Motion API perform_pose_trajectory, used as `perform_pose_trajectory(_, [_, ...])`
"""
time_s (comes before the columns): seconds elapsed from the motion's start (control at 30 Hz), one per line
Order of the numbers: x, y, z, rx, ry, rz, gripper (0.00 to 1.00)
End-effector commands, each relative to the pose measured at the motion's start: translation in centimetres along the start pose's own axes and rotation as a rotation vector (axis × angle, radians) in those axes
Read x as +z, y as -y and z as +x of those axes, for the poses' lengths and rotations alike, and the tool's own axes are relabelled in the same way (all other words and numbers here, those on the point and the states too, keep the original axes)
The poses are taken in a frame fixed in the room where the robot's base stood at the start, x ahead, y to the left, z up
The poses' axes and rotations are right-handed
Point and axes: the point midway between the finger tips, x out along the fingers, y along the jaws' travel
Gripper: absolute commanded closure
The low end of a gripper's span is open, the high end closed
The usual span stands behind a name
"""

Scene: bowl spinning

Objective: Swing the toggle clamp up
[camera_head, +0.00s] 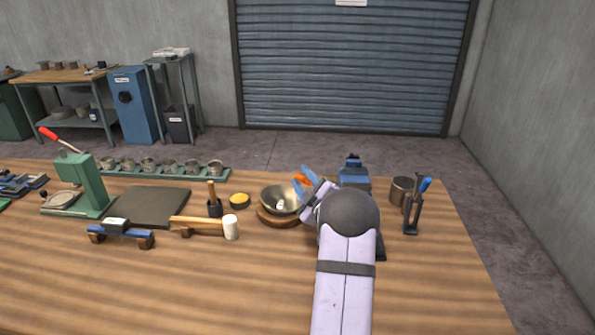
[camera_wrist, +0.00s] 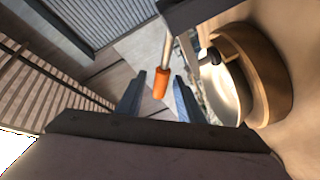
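The toggle clamp's orange handle (camera_head: 301,178) shows just left of my gripper in the head view; most of the clamp is hidden. In the wrist view the orange grip (camera_wrist: 161,83) sits on a thin metal rod and lies in line with the gap between my fingers. My gripper (camera_wrist: 159,80) is open, with a finger on each side of the grip and visible gaps. It also shows in the head view (camera_head: 304,193), beside the bowl. The metal bowl (camera_head: 270,194) rests on a round wooden base (camera_head: 268,219), with a small pale part inside.
A blue vise-like tool (camera_head: 353,172) stands behind my arm. A metal cup (camera_head: 402,190) and a blue-handled tool stand (camera_head: 412,212) are at right. The front table is clear.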

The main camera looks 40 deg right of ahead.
Motion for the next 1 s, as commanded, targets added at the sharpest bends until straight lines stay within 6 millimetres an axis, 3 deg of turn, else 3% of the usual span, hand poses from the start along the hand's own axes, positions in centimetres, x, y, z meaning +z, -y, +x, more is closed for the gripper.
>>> perform_pose_trajectory(0.33, [-0.1, 0.0, 3.4, -0.001, 0.0, 0.0, 0.66])
perform_pose_trajectory(0.8, [0.0, 0.1, 4.2, -0.001, 0.001, 0.001, 0.66])
perform_pose_trajectory(0.93, [0.0, 0.1, 4.2, -0.001, 0.001, 0.001, 0.95])
perform_pose_trajectory(1.0, [0.0, 0.1, 4.2, -0.001, 0.001, 0.001, 1.0])
